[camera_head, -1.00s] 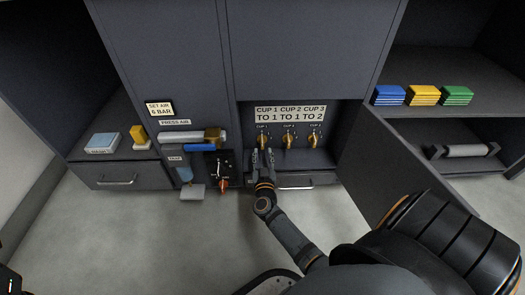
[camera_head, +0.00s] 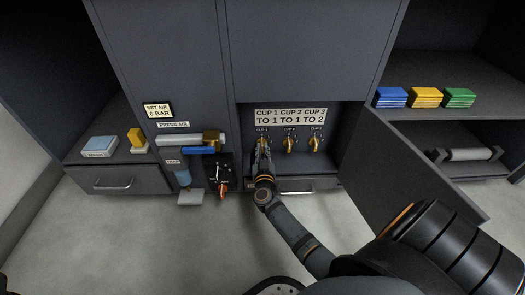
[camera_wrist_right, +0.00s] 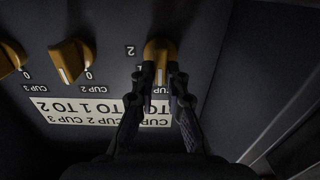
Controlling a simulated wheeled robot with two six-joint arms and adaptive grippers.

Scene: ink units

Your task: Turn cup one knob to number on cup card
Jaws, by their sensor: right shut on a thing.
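The cup card (camera_head: 290,114) reads CUP 1 TO 1, CUP 2 TO 1, CUP 3 TO 2, above a row of yellow knobs. My right gripper (camera_head: 263,148) is at the leftmost knob, cup one. In the right wrist view, which is upside down, my right gripper (camera_wrist_right: 163,84) is shut on the yellow cup one knob (camera_wrist_right: 160,48). A 2 shows beside this knob; the other marks are partly hidden by the fingers. The cup two knob (camera_head: 289,144) and cup three knob (camera_head: 314,143) stand free to the right. My left gripper is not in view.
Left of the knobs are a blue-handled valve (camera_head: 199,150) and a red knob (camera_head: 223,188). An open cabinet door (camera_head: 400,165) juts out on the right. Blue, yellow and green stacks (camera_head: 425,97) lie on a shelf. A drawer (camera_head: 297,184) is below the knobs.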

